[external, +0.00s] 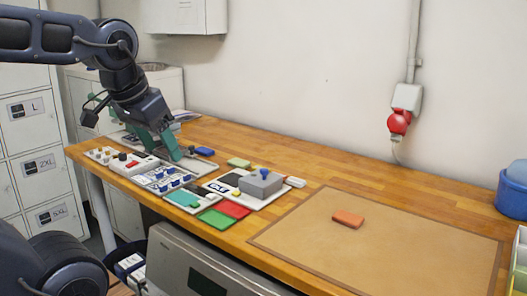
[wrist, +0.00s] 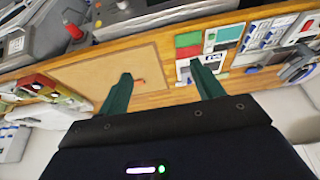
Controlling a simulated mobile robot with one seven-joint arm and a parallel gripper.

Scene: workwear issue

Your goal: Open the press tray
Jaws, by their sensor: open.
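A grey block with a blue knob (external: 262,183) sits on a white board on the wooden bench, and looks like the press. A dark plate with white lettering (external: 217,188) lies to its left; I cannot tell which part is the tray. My gripper (external: 166,147) has green fingers and is over the left part of the bench, left of the grey block, near a panel with blue switches (external: 167,181). I cannot tell if it touches anything. In the wrist view the fingers are wide apart with nothing between them (wrist: 163,88).
Red (external: 232,208) and green (external: 216,219) squares lie at the bench's front edge. A tan mat (external: 400,240) bears an orange block (external: 348,219). A blue tub (external: 513,190) stands at the far right.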

